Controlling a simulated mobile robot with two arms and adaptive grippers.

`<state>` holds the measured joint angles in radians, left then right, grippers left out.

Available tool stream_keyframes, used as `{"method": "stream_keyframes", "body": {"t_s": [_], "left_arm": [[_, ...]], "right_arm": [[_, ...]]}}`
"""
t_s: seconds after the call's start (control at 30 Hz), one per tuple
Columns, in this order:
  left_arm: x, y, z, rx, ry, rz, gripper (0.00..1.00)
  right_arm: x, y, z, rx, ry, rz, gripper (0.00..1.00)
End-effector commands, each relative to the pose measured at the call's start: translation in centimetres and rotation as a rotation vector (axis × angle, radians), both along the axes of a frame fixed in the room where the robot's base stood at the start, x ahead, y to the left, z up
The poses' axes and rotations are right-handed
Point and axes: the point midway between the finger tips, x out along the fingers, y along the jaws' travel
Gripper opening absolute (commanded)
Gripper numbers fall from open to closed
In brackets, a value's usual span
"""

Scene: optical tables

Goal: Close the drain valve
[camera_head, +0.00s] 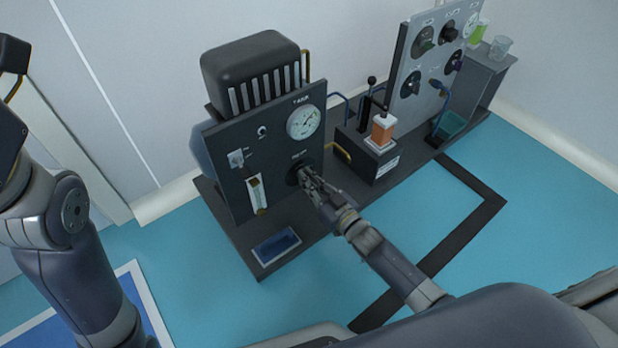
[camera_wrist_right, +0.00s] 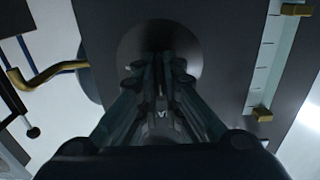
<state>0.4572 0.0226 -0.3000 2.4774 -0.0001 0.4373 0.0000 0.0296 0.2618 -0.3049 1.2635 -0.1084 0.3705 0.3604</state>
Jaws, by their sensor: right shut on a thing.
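The drain valve knob (camera_head: 294,176) is a dark round knob low on the right of a dark front panel (camera_head: 225,150). My right gripper (camera_head: 308,180) reaches it from the front and is shut on it. In the right wrist view the fingers of my right gripper (camera_wrist_right: 158,65) close on the knob (camera_wrist_right: 190,45), seen end-on, and hide its middle. The knob's turned position cannot be read. My left arm comes in at the left edge of the head view; its gripper is not clearly in view.
A brass pipe (camera_head: 338,152) bends beside the knob. A block with an orange part (camera_head: 382,130) and a grey valve panel (camera_head: 432,65) stand to the right.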

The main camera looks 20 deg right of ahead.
Motion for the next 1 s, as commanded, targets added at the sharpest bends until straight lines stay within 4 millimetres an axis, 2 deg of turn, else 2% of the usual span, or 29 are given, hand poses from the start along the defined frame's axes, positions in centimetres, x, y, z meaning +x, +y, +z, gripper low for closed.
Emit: {"method": "stream_keyframes", "body": {"t_s": [0.47,0.5,0.57,0.6,1.0], "left_arm": [[0.02,0.0,-0.02,0.0,0.001,-0.001,0.4],[0.02,0.0,-0.02,0.0,0.001,-0.001,0.4],[0.02,0.0,-0.02,-0.001,0.0,-0.001,0.4],[0.02,0.0,-0.02,-0.001,0.0,-0.001,0.4],[0.19,0.0,-0.09,0.001,0.004,0.002,0.4]], "right_arm": [[-0.04,-0.03,-0.04,-0.019,-0.007,0.0,0.0],[-0.04,-0.03,-0.04,-0.019,-0.007,0.0,0.12],[-0.04,-0.03,-0.04,-0.018,-0.006,0.0,0.25],[-0.03,-0.02,-0.03,-0.018,-0.006,0.0,0.27],[-0.55,-0.2,-0.09,-0.015,-0.005,0.0,0.27]]}}
